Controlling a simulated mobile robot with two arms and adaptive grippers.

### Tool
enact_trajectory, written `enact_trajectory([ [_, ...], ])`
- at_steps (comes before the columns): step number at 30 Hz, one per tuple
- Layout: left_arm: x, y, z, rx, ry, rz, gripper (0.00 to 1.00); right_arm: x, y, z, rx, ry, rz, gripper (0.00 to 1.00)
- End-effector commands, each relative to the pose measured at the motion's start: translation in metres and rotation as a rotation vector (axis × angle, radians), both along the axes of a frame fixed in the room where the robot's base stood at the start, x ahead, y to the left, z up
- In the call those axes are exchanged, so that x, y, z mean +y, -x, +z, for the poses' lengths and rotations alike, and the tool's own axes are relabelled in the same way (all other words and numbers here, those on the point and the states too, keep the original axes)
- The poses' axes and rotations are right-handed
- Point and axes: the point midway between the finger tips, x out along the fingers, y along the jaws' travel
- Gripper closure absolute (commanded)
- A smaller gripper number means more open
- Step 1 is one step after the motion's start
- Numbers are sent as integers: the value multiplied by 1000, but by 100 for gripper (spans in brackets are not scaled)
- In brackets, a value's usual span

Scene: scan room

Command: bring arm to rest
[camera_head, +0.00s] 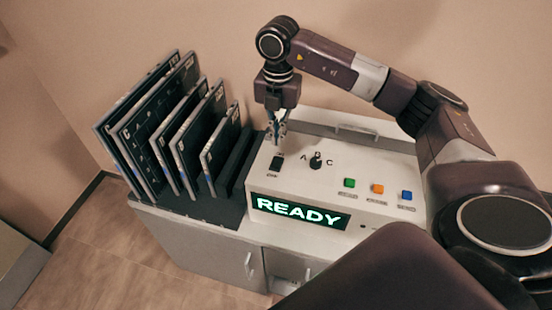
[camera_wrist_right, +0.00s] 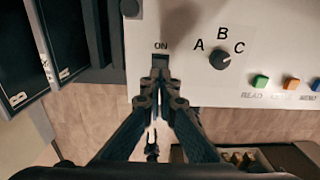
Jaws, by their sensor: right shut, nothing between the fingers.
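My right gripper (camera_head: 276,135) points down over the left part of the white control console (camera_head: 340,188), with its fingers together and empty. In the right wrist view its fingertips (camera_wrist_right: 160,66) are in front of the black switch, under the label ON, and partly hide it. In the head view the black switch (camera_head: 278,162) shows just below the fingertips; I cannot tell whether they touch it. My right arm is raised and bent over the console from the right. My left gripper is in neither view.
A lit display (camera_head: 300,212) reads READY. A black selector knob (camera_head: 316,160) has letters around it. Green (camera_head: 349,183), orange (camera_head: 377,188) and blue (camera_head: 406,196) buttons sit to its right. Several dark upright panels (camera_head: 150,125) stand in a rack close left of the gripper.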

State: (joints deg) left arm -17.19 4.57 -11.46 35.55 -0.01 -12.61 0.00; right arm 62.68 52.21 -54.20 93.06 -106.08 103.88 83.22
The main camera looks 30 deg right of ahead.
Motion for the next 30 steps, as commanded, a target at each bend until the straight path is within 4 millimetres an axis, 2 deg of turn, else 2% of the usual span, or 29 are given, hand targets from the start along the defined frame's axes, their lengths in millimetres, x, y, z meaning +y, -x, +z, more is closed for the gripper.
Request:
enact_trajectory([
  [2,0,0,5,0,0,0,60,0,0,6,-1,-1,0,100],
  [17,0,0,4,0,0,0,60,0,0,6,1,-1,1,100],
  [20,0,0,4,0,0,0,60,10,0,2,-3,-25,20,100],
  [23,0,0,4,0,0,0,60,44,-1,-8,-25,-119,86,100],
  [26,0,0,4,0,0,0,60,106,0,-17,-71,-293,190,100],
  [28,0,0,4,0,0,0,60,160,4,-17,-117,-455,263,100],
  [30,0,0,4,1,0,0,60,213,12,-8,-171,-628,319,100],
])
